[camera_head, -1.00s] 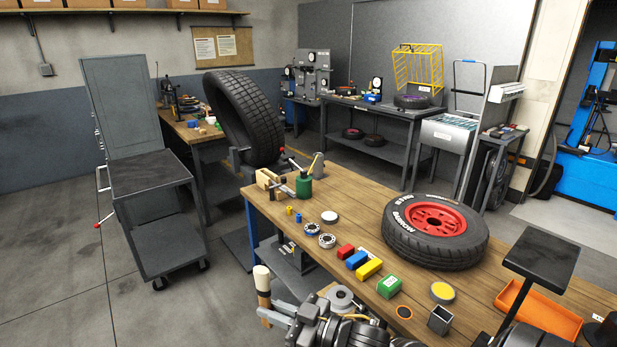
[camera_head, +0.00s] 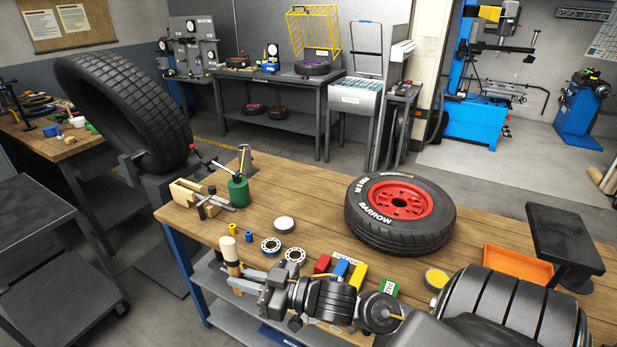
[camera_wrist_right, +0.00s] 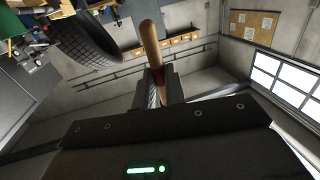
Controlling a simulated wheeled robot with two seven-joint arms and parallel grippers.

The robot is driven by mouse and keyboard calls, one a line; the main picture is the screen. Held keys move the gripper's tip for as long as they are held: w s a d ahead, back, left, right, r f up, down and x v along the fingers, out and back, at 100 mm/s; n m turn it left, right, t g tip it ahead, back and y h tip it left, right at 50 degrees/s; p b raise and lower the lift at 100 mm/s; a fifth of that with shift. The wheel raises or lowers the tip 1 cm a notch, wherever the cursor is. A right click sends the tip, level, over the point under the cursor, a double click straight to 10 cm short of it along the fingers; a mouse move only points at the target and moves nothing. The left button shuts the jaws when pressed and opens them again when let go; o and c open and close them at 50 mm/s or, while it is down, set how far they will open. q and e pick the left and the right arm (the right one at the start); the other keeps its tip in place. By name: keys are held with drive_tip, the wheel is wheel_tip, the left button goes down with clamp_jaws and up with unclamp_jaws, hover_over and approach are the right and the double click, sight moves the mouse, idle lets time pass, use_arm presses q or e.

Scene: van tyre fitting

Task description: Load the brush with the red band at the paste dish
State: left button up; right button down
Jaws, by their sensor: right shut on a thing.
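My right gripper (camera_head: 240,277) is shut on a brush (camera_head: 229,249). The brush stands roughly upright, with a pale upper end, over the near edge of the bench. A round dish with a yellow top (camera_head: 436,278), which looks like the paste dish, sits on the bench well to the right of the gripper, partly behind my right arm. My left gripper is not in view.
A green can (camera_head: 238,191) stands at the left end. Bare wood lies left of the tyre.

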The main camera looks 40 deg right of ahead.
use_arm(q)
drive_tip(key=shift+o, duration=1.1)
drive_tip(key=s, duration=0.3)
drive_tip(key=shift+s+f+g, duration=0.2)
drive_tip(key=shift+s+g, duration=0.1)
use_arm(e)
drive_tip(key=w+d+f+n+t+h, duration=0.1)
drive_tip(key=w+d+f+n+h, duration=0.2)
drive_tip(key=w+d+n, duration=0.45)
drive_tip(key=w+d+f+n+t+h, duration=0.2)
drive_tip(key=w+d+f+n, duration=0.1)
drive_tip(key=w+d+n, duration=0.45)
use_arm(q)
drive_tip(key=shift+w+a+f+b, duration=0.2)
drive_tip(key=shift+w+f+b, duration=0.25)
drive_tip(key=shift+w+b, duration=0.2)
use_arm(e)
drive_tip(key=w+d+r+n+h, duration=0.1)
drive_tip(key=w+d+n+h, duration=0.1)
drive_tip(key=d, duration=0.8)
drive_tip(key=w+d+r+n+h, duration=0.2)
drive_tip(key=w+d+n+h, duration=0.1)
drive_tip(key=d, duration=0.6)
drive_tip(key=shift+w+d+r+n+h, duration=0.15)
drive_tip(key=shift+d+r+n+h, duration=0.2)
drive_tip(key=shift+n+h, duration=0.5)
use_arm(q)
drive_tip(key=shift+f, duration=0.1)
use_arm(e)
drive_tip(key=shift+f, duration=0.15)
